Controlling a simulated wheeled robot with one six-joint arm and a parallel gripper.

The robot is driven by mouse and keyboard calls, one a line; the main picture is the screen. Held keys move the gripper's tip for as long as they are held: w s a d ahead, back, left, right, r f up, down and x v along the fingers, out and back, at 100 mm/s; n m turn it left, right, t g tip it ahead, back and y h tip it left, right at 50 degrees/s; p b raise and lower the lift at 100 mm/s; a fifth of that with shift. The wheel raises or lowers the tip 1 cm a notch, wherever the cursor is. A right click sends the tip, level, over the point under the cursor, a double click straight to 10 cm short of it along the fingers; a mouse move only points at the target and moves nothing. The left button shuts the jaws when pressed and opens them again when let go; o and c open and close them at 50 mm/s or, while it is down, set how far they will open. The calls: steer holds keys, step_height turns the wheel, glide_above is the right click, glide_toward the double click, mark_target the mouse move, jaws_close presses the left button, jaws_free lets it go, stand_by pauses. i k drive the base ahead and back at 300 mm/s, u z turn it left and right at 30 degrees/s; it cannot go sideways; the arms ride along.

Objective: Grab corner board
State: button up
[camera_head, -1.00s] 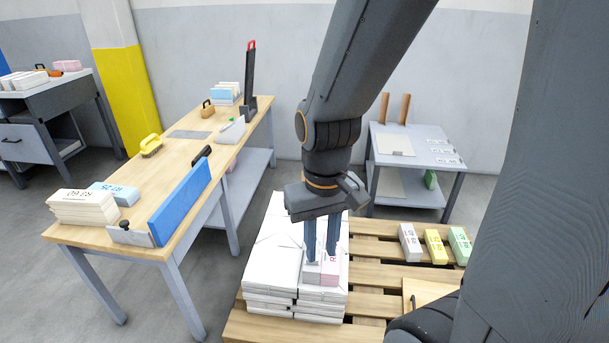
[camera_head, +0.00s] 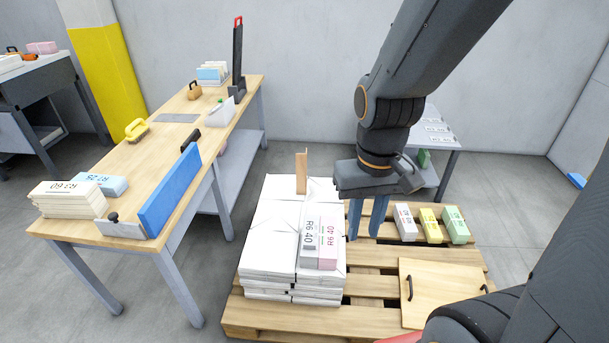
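A brown corner board (camera_head: 302,172) stands upright at the far side of the white newspaper stack (camera_head: 268,222) on the pallet. Its lower end is partly out of sight, so I cannot tell what it rests on. My gripper (camera_head: 364,222) points down just right of the stack, over the pallet. Its two blue-grey fingers are apart with nothing visible between them. Two labelled bundles (camera_head: 319,242), one whitish and one pink, lie on the stack left of my fingers. My arm hides part of the grey table (camera_head: 436,140) behind.
White, yellow and green blocks (camera_head: 430,225) sit on the pallet (camera_head: 378,289), right of my gripper. A wooden board (camera_head: 440,285) with black handles lies at its front right. A wooden workbench (camera_head: 150,170) with a blue fence (camera_head: 168,193) stands left. Floor separates bench and pallet.

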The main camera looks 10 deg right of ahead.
mark_target(301, 159)
steer(key=k, duration=0.5)
steer(key=u, duration=1.6)
steer(key=i, duration=1.2)
steer(key=z, duration=2.1)
